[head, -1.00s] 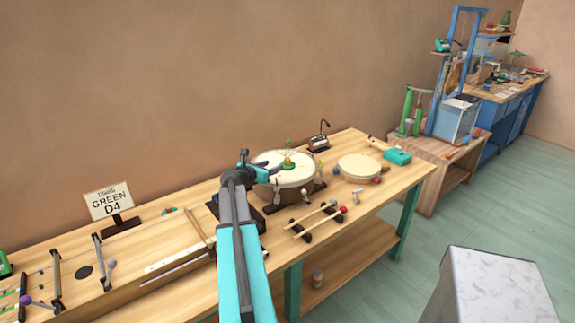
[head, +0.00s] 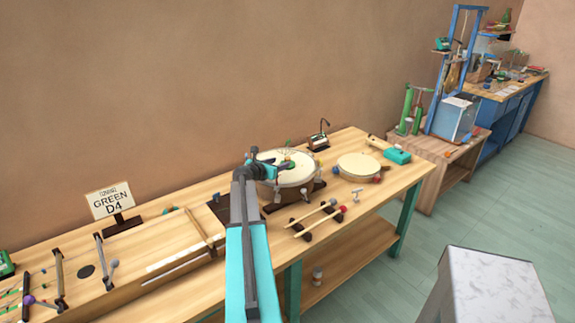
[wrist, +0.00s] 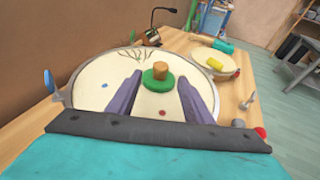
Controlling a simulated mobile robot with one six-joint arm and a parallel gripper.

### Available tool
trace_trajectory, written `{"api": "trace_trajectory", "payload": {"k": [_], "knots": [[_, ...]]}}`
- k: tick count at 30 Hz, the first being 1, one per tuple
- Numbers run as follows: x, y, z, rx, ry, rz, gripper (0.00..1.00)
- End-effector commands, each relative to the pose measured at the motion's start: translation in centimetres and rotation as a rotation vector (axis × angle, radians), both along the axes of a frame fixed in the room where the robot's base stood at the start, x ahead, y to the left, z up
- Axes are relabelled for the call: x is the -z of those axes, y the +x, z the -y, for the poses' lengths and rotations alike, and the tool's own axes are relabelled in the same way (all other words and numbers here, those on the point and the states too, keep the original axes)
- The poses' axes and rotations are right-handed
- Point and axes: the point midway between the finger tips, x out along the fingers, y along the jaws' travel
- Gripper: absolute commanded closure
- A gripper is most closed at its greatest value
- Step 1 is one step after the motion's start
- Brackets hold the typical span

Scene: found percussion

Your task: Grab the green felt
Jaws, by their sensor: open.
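The green felt (wrist: 158,80) is a round green pad lying on the pale head of a drum (wrist: 95,82), with a tan cylindrical knob (wrist: 160,69) on its top. My gripper (wrist: 158,84) is open, its two purple fingers on either side of the felt in the wrist view. Whether the fingers touch it cannot be told. In the head view my gripper (head: 275,162) is over the drum (head: 296,172), and the felt is small and partly hidden by my arm.
Two mallets on a rack (head: 314,217) lie in front. A small black lamp device (head: 319,139) stands behind.

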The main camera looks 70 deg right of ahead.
Motion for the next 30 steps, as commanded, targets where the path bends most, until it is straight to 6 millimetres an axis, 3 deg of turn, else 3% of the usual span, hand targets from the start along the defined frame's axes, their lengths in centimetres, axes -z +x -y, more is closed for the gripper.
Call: {"api": "trace_trajectory", "payload": {"k": [18,30], "knots": [[1.2,-0.8,4.4,0.002,0.0,-0.001,0.54],[1.5,-1.0,4.9,0.001,0.0,0.0,0.54]]}}
